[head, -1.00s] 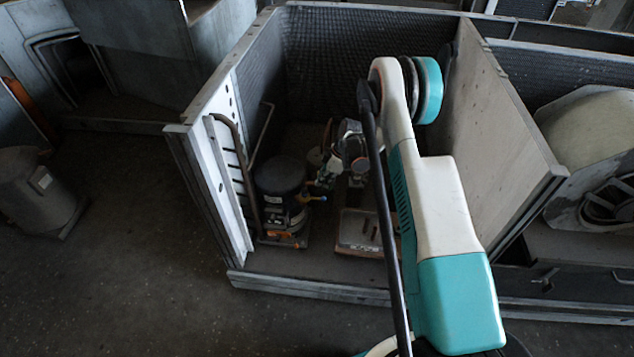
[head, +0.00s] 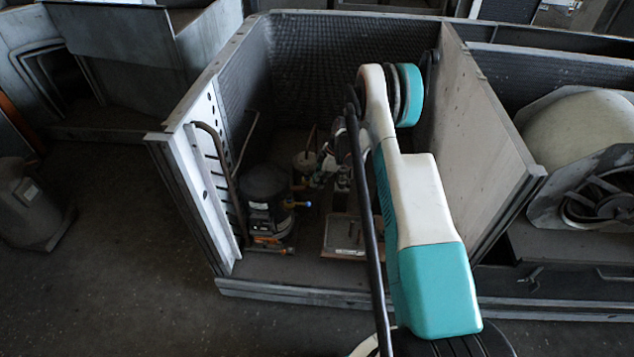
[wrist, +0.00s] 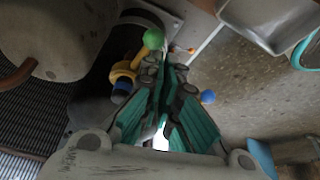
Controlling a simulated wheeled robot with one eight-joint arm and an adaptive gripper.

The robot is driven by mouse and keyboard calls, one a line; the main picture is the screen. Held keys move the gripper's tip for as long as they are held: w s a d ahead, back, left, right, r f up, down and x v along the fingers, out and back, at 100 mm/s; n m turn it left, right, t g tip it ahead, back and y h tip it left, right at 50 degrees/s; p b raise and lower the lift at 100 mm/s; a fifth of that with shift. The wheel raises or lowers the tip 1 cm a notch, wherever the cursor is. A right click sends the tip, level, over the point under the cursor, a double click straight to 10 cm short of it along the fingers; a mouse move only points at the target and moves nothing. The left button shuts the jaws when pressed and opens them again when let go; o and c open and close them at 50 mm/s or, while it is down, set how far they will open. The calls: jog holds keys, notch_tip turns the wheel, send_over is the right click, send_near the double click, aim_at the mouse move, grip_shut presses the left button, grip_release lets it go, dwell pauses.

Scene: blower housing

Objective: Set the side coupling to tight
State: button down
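In the wrist view, a yellow ring-shaped fitting (wrist: 122,74) with a green ball-ended lever (wrist: 153,40) and a blue part (wrist: 122,88) lies just left of my fingertips. It looks like the side coupling, but its setting cannot be read. A blue knob (wrist: 207,96) shows to the right of the fingers. My gripper (wrist: 166,75) has its teal fingers drawn together at the tips, with nothing visible held between them. It appears apart from the fitting. In the head view, small blue and yellow fittings (head: 300,204) stick out from the dark compressor (head: 266,184); my arm partly covers this area.
The open housing has a slotted left wall (head: 209,190), a plain right wall (head: 475,140) and a low front sill (head: 290,291). A tray-like block (head: 343,236) sits right of the compressor. A large fan (head: 598,195) stands outside at right.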

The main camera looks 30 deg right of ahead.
jog(key=shift+d, duration=0.55)
dwell(0.4)
